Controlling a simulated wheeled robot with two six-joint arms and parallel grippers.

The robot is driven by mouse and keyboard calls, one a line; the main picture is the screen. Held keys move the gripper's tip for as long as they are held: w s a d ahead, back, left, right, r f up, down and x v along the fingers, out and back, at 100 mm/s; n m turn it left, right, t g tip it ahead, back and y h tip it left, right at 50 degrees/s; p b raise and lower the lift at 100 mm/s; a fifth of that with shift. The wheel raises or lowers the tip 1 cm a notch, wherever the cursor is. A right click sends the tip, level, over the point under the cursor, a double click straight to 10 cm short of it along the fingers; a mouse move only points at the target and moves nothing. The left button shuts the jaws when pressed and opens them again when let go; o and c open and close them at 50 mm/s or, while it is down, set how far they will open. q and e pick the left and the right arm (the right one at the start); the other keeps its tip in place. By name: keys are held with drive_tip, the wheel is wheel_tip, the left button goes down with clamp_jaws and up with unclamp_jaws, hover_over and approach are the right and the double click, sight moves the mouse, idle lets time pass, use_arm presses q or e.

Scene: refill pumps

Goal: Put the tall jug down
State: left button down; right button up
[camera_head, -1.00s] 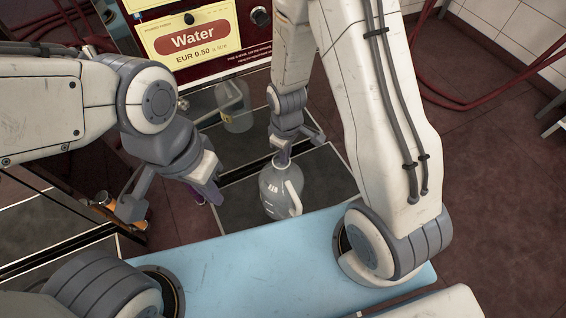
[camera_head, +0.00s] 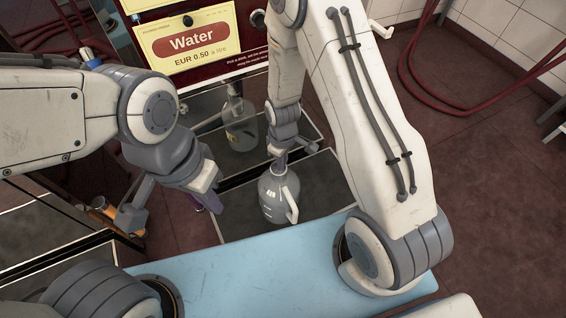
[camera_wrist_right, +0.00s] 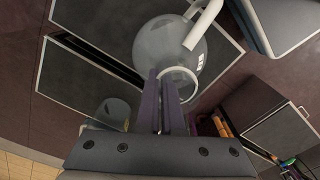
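The tall jug (camera_head: 274,199) is clear, with a white handle on its right, over a dark panel (camera_head: 240,224) in the head view. I cannot tell whether its base touches the panel. It also shows in the right wrist view (camera_wrist_right: 160,47). My right gripper (camera_head: 281,160) is at the jug's neck. In the right wrist view its two purple fingers (camera_wrist_right: 159,85) are close together at the neck rim, shut on it. My left gripper (camera_head: 172,207) is to the left of the jug, its jaws wide apart and empty.
A water dispenser with a yellow price sign (camera_head: 192,40) stands behind. A clear jug-like shape (camera_head: 241,132), real or reflected, shows below it. An orange item (camera_head: 104,208) is at left. My light blue base top is in front. Open floor (camera_head: 480,190) lies at right.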

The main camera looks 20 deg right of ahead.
drive_tip(key=o, duration=0.3)
drive_tip(key=shift+o, duration=0.2)
wheel_tip(320, 180, up, 12)
drive_tip(key=p, duration=0.3)
drive_tip(key=shift+r, duration=0.1)
drive_tip(key=s+a+r, duration=0.4)
drive_tip(key=s+r, duration=0.4)
drive_tip(key=s, duration=0.1)
drive_tip(key=s+a+r+m+y, duration=0.1)
drive_tip(key=s+a+r, duration=0.2)
drive_tip(key=s+r, duration=0.5)
drive_tip(key=shift+s+a+r, duration=0.15)
drive_tip(key=shift+s+a, duration=0.2)
drive_tip(key=shift+s, duration=0.85)
wheel_tip(320, 180, up, 17)
drive_tip(key=p, duration=1.7)
